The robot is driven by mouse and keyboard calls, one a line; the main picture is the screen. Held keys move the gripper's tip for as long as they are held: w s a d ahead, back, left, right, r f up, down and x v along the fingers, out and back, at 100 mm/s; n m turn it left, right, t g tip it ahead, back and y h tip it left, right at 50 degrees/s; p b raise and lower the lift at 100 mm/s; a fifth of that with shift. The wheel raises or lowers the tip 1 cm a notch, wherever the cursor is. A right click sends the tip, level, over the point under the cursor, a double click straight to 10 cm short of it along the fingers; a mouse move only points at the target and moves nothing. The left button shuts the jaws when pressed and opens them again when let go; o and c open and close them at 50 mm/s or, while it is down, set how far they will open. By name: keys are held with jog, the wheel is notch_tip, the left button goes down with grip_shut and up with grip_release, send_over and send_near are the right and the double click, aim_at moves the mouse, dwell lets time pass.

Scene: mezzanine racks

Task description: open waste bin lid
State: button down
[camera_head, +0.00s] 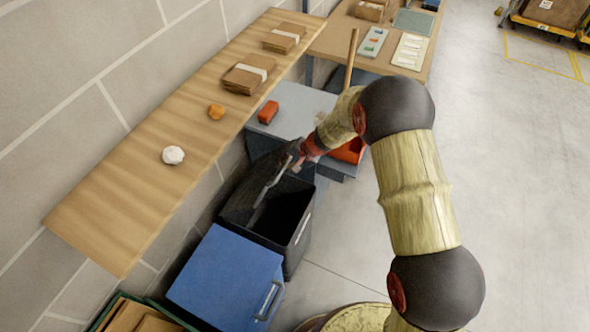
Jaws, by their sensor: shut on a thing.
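The waste bin (296,255) is a black box on the floor below the wooden shelf, between a blue cabinet and a grey-blue table. Its dark lid (243,201) is raised and tilted up toward the wall, and the dark inside of the bin shows. My gripper (293,162) is at the lid's upper right edge, shut on the lid. The fingertips are small and partly hidden by the wrist, so the exact contact is hard to see.
A wooden shelf (130,200) runs along the wall above the bin, holding a crumpled white ball (173,155), an orange ball (216,112) and brown packets (245,76). The blue cabinet (222,275) stands in front. Grey floor (500,150) is clear at right.

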jog(key=w+a+r+p, duration=0.3)
jog(key=a+r, duration=0.3)
jog(key=a, duration=0.3)
jog(key=shift+w+a+p, duration=0.3)
jog(key=shift+w+p, duration=0.05)
jog(key=shift+p, duration=0.05)
jog(key=shift+r, duration=0.1)
jog(key=c, duration=1.8)
grip_release()
jog(key=shift+s, duration=0.1)
jog(key=shift+c, duration=0.2)
jog(key=v, duration=1.2)
